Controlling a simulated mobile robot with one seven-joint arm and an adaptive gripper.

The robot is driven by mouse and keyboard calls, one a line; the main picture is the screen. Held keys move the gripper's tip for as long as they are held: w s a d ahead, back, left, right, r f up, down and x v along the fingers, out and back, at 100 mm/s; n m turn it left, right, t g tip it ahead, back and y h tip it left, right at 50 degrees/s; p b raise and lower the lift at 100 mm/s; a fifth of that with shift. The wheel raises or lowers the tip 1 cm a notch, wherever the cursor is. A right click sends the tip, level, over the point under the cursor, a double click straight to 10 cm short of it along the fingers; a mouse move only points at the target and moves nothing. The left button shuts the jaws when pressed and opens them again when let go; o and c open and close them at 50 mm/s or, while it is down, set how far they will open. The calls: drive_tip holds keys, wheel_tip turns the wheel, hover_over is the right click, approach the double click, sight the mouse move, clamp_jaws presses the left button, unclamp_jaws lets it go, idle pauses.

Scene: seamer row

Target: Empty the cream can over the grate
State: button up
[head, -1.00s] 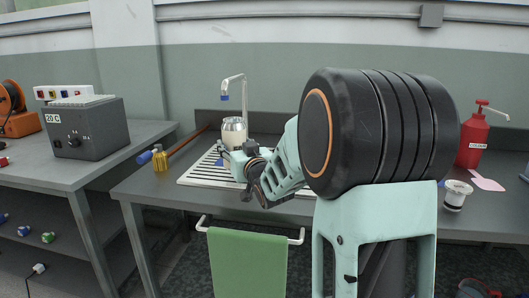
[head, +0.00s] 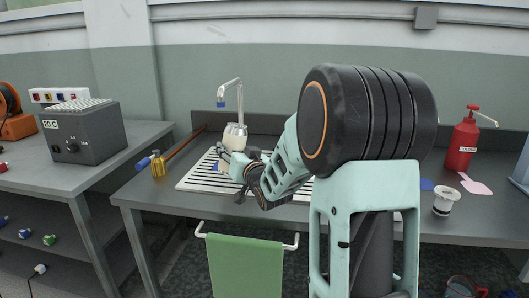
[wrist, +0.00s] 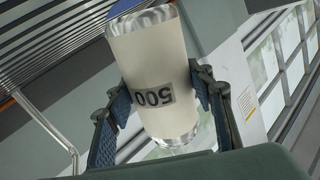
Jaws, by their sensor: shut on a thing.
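The cream can (head: 234,139) is a clear cylinder with off-white cream inside. My gripper (head: 238,160) is shut on it and holds it above the slatted grate (head: 196,179), below the tap's spout side. In the head view the can looks tilted. I cannot tell whether any cream is flowing out. My arm hides the right part of the grate.
A tap (head: 238,92) with a blue tip stands behind the can. A yellow-bodied tool (head: 158,168) lies left of the grate. A red bottle (head: 462,143) and a small white-lidded cup (head: 445,201) stand right. A green towel (head: 246,265) hangs in front.

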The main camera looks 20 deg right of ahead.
drive_tip(key=shift+d+r+m+p, duration=0.2)
drive_tip(key=shift+m+p, duration=0.3)
drive_tip(key=shift+p, duration=0.3)
drive_tip(key=m+p, duration=0.1)
drive_tip(key=p, duration=0.1)
drive_tip(key=r+p, duration=0.1)
drive_tip(key=p, duration=0.1)
drive_tip(key=shift+w+d+m+p, duration=0.15)
drive_tip(key=shift+d+m+p, duration=0.2)
drive_tip(key=shift+d+m, duration=0.05)
drive_tip(key=shift+d+f+g, duration=0.1)
drive_tip(key=shift+f+g, duration=0.2)
drive_tip(key=shift+f, duration=0.1)
drive_tip(key=shift+m+y+p, duration=0.3)
drive_tip(key=shift+p, duration=0.05)
drive_tip(key=shift+d+f+m+p, duration=0.1)
drive_tip(key=shift+d+m+p, duration=0.2)
drive_tip(key=shift+p, duration=0.35)
drive_tip(key=shift+a+f+m+g+y+p, duration=0.2)
drive_tip(key=shift+m+p, duration=0.55)
drive_tip(key=shift+p, duration=0.5)
drive_tip(key=shift+a+f+m+g+y+p, duration=0.1)
drive_tip(key=shift+f+m+p, duration=0.1)
drive_tip(key=shift+m+p, duration=0.8)
drive_tip(key=shift+f+m+p, duration=0.55)
drive_tip(key=shift+f+p, duration=0.15)
drive_tip(key=shift+f, duration=0.25)
drive_tip(key=shift+f+m+g+y+p, duration=0.15)
drive_tip(key=shift+m+g+y+p, duration=0.2)
drive_tip(key=shift+m+p, duration=0.5)
